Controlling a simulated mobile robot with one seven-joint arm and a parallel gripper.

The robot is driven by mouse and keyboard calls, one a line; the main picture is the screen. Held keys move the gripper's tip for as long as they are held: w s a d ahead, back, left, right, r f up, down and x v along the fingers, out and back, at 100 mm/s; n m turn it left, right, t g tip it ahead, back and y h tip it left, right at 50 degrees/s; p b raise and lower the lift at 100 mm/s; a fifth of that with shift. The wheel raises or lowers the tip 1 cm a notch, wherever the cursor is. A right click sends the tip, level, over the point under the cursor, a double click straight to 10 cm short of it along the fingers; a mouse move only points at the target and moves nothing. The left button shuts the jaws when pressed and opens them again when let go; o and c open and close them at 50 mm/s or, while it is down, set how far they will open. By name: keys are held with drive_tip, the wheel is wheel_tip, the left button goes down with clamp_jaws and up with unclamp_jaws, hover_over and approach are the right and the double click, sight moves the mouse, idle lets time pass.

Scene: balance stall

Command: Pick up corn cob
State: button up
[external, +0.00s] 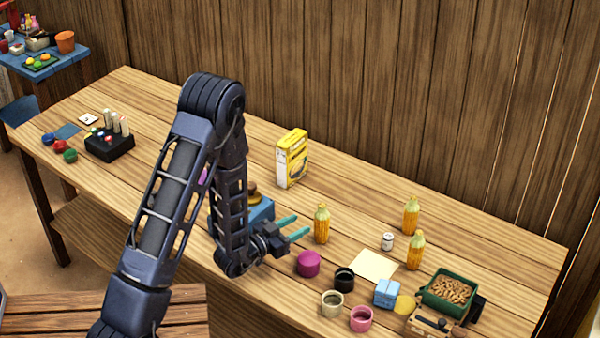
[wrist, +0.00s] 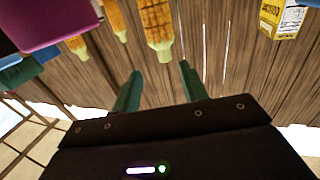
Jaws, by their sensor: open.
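Three upright yellow-orange corn cobs stand on the table. The nearest corn cob (external: 322,225) is just beyond my fingertips; the other two, a back corn cob (external: 411,216) and a front corn cob (external: 416,252), stand farther right. My gripper (external: 302,224) has its teal fingers apart and empty, pointing at the nearest cob. In the wrist view, which looks upside down, the nearest cob (wrist: 157,28) lies ahead of the gap between the fingers of my gripper (wrist: 158,70), apart from them. Two more cobs, one (wrist: 117,20) and another (wrist: 77,45), show to its left.
A magenta cup (external: 308,264) stands close to the fingers. A yellow box (external: 292,158) is behind the gripper. A white can (external: 388,241), paper sheet (external: 373,265), black cup (external: 344,279) and green tray (external: 427,295) are rightward. Bare table lies behind the nearest cob.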

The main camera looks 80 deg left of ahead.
sight(322, 214)
drive_tip(key=x, duration=0.5)
drive_tip(key=shift+a+r+x, duration=0.1)
drive_tip(key=shift+r+x, duration=0.05)
drive_tip(key=shift+x, duration=1.15)
drive_tip(key=shift+a+r+x, duration=0.15)
drive_tip(key=shift+r+x, duration=0.05)
drive_tip(key=shift+x, duration=1.15)
drive_tip(key=shift+s, duration=0.15)
clamp_jaws()
